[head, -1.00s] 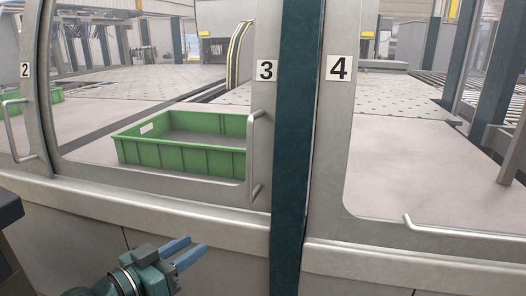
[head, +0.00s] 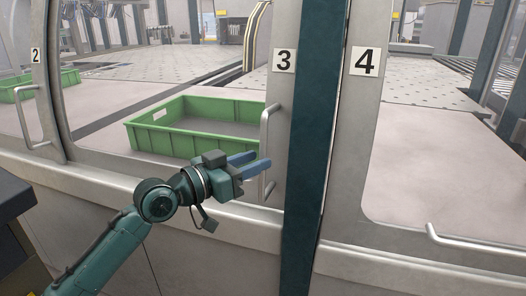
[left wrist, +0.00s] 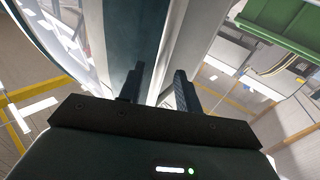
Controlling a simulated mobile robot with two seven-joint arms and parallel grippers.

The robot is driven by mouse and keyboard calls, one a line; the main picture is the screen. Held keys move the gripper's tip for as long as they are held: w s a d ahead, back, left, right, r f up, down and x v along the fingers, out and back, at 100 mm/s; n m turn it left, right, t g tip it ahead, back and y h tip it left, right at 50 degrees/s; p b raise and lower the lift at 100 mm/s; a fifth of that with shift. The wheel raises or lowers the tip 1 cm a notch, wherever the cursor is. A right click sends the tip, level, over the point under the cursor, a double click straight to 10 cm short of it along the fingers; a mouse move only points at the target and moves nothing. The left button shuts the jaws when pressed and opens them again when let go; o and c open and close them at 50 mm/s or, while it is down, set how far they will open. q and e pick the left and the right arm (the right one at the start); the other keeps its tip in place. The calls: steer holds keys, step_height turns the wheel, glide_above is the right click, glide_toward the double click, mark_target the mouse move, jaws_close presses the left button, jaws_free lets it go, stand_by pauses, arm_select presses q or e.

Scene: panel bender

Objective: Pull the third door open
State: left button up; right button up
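The third door (head: 286,112) carries the number 3 and looks shut in the head view. Its upright bar handle (head: 264,125) is on the right part of its frame. My left gripper (head: 268,160) has its blue fingers apart, pointing right, with the tips overlapping the middle of the handle in the picture. I cannot tell whether the handle is between them or behind them. In the left wrist view the two dark fingers (left wrist: 158,88) are apart, with pale and dark door-frame strips beyond. My right gripper is not in view.
A green crate (head: 150,138) lies behind the third door's window. A dark post (head: 308,150) separates it from door 4 (head: 358,150), which has its own handle (head: 470,241). Door 2 (head: 45,95) with its handle (head: 24,118) is at the left.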

arm_select(q)
steer(key=shift+x, duration=1.55)
jaws_close()
